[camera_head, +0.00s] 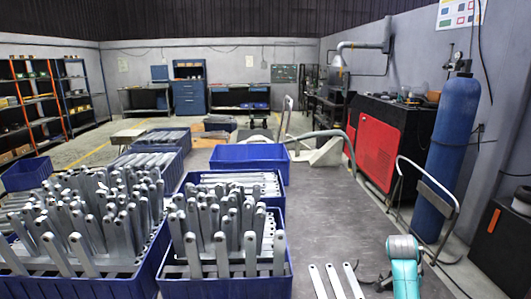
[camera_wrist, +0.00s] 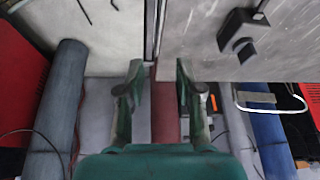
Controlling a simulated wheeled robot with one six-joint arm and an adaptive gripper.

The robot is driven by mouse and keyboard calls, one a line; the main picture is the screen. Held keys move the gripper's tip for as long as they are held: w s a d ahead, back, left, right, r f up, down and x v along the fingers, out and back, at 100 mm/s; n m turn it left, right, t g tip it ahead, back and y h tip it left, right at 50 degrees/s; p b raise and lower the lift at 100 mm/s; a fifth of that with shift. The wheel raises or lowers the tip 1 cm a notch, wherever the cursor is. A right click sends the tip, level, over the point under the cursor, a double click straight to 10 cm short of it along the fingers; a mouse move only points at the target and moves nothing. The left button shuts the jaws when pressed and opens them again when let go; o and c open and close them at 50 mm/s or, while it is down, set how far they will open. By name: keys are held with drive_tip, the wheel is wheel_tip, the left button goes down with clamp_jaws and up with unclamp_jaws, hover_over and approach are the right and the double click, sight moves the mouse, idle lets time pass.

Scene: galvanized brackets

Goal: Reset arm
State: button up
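My gripper (camera_wrist: 159,72) shows in the wrist view with its two green fingers apart and nothing between them. In the head view a teal and grey part of my arm (camera_head: 404,262) stands at the lower right; my fingertips are not clear there. Three flat galvanized brackets (camera_head: 334,284) lie side by side at the bottom edge of the head view, left of my arm and apart from it. Many more brackets stand upright in a blue crate (camera_head: 225,288) at the front and in a larger blue crate (camera_head: 95,288) to its left.
A blue bin (camera_head: 250,155) and more bracket crates stand behind. The grey surface (camera_head: 345,215) right of the crates is mostly clear. A blue gas cylinder (camera_head: 446,150), a metal hand rail (camera_head: 425,175) and a red-panelled machine (camera_head: 377,150) stand at the right.

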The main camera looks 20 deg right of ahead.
drive_tip(key=s+a+f+n+t, duration=0.2)
drive_tip(key=s+a+f+n, duration=0.1)
drive_tip(key=a+f, duration=0.45)
drive_tip(key=s+a+f+n+t, duration=0.2)
drive_tip(key=a+f+n, duration=0.1)
drive_tip(key=a+f, duration=0.45)
drive_tip(key=s+a+f+n+t, duration=0.4)
drive_tip(key=s+a+n, duration=0.1)
drive_tip(key=s+a, duration=0.7)
drive_tip(key=s+a+r+n+t+y, duration=0.2)
drive_tip(key=s+a+r, duration=0.2)
drive_tip(key=s+a, duration=0.25)
drive_tip(key=s+a+r+n+t+y, duration=0.1)
drive_tip(key=s+a+r+n+t, duration=0.15)
drive_tip(key=s+a+r, duration=0.4)
drive_tip(key=s+a+r+n+t+y, duration=0.1)
drive_tip(key=s+a+r+n+t, duration=0.1)
drive_tip(key=s+r, duration=0.9)
wheel_tip(320, 180, up, 2)
drive_tip(key=shift+a+r+n+y, duration=0.2)
drive_tip(key=shift+n+y, duration=0.2)
drive_tip(key=shift+n, duration=0.45)
drive_tip(key=shift+d+t, duration=0.1)
drive_tip(key=shift+t, duration=0.15)
